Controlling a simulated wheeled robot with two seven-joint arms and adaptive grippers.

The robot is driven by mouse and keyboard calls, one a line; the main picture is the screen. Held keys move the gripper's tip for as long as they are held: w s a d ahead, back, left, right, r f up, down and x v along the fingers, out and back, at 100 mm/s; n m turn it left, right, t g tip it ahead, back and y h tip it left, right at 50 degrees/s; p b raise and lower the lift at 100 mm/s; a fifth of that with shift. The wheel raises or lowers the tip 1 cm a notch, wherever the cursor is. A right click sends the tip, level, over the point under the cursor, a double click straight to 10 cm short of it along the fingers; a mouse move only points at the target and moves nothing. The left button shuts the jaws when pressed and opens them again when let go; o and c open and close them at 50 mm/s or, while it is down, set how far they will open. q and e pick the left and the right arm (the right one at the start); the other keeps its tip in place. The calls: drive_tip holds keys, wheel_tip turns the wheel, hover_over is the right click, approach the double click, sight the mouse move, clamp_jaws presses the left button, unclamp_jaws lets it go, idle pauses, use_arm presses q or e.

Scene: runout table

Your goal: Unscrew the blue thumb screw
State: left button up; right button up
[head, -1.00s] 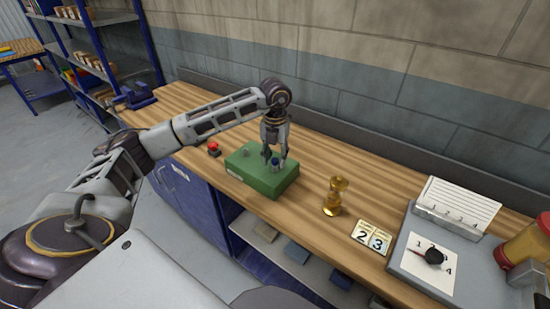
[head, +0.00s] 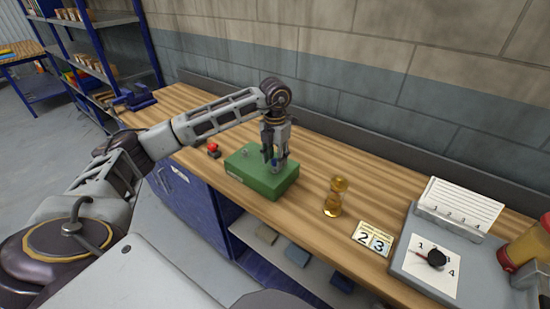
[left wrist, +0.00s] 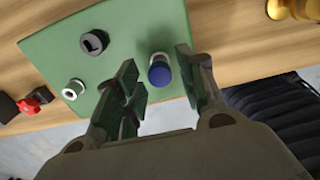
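The blue thumb screw (left wrist: 159,73) stands on the green block (left wrist: 115,25), near one edge of its top. In the head view the screw (head: 275,162) is mostly hidden by my fingers, and the green block (head: 248,178) sits on the bench. My left gripper (head: 274,167) points down over the block's right part. In the left wrist view its two fingers (left wrist: 161,78) stand on either side of the blue head, with a gap showing on both sides. My right gripper is not in view.
A dark socket fitting (left wrist: 93,43) and a pale ring fitting (left wrist: 74,89) sit on the block. A red button (head: 213,148) is left of the block.

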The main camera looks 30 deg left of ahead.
use_arm(q)
drive_tip(key=shift+m+b, duration=0.45)
drive_tip(key=shift+m, duration=1.25)
drive_tip(key=shift+m+b, duration=0.4)
drive_tip(key=shift+m, duration=1.5)
drive_tip(key=shift+m, duration=0.4)
drive_tip(key=shift+m+b, duration=0.45)
drive_tip(key=shift+m, duration=1.15)
drive_tip(key=shift+m+b, duration=0.35)
drive_tip(key=shift+m, duration=1.45)
